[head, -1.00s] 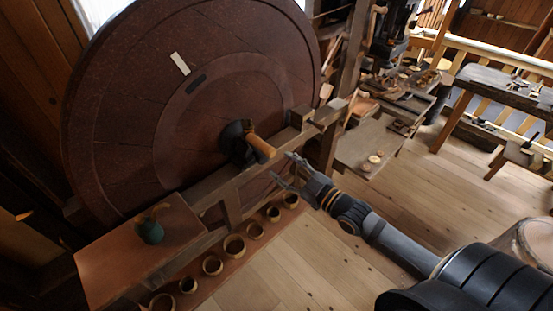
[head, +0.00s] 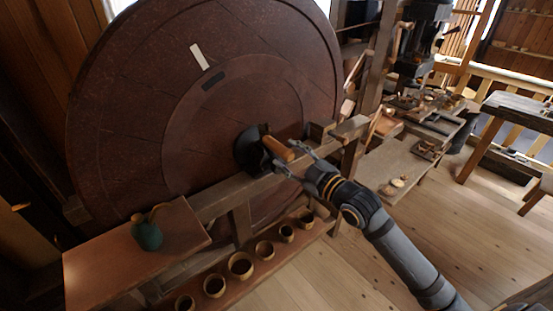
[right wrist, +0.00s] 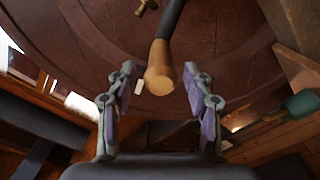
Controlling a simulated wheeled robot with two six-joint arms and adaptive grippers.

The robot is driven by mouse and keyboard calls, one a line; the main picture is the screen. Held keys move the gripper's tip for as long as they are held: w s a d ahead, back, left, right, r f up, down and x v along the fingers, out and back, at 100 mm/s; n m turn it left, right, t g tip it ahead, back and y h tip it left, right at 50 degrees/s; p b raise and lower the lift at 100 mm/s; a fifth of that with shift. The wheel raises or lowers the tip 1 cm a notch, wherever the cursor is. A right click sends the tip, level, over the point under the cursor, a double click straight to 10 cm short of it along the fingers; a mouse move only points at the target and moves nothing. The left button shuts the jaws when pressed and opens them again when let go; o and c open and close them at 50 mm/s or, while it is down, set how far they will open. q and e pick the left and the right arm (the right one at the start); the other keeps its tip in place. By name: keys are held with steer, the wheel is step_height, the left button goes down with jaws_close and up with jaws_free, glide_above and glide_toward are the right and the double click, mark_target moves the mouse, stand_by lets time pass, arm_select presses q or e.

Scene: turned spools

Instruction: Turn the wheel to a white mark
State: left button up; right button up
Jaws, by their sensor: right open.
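The wheel (head: 130,110) is a large dark red-brown disc that fills the upper left of the head view. A white mark (head: 200,57) is on its face near the top, just above a short dark mark (head: 213,78). A black crank (head: 250,150) at the hub carries a pale wooden handle (head: 278,149). My right gripper (head: 293,158) is open at the handle's end. In the right wrist view the handle (right wrist: 160,72) points between the spread fingers of my right gripper (right wrist: 158,88), with gaps on both sides. My left gripper is not in view.
A wooden beam (head: 225,197) runs in front of the wheel. A green pot (head: 147,234) stands on a board at lower left. Several small cups (head: 240,265) line a low shelf. Cluttered benches (head: 430,115) stand at right; the floor (head: 420,220) between is open.

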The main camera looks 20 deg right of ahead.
mark_target(276, 147)
steer(key=p+x, duration=0.1)
steer(key=x, duration=0.3)
steer(key=shift+w+a+r, duration=0.15)
steer(key=shift+w, duration=0.1)
steer(key=shift+w+a, duration=0.2)
steer(key=shift+w, duration=0.2)
steer(key=shift+s, duration=0.1)
steer(key=shift+c, duration=0.2)
jaws_close()
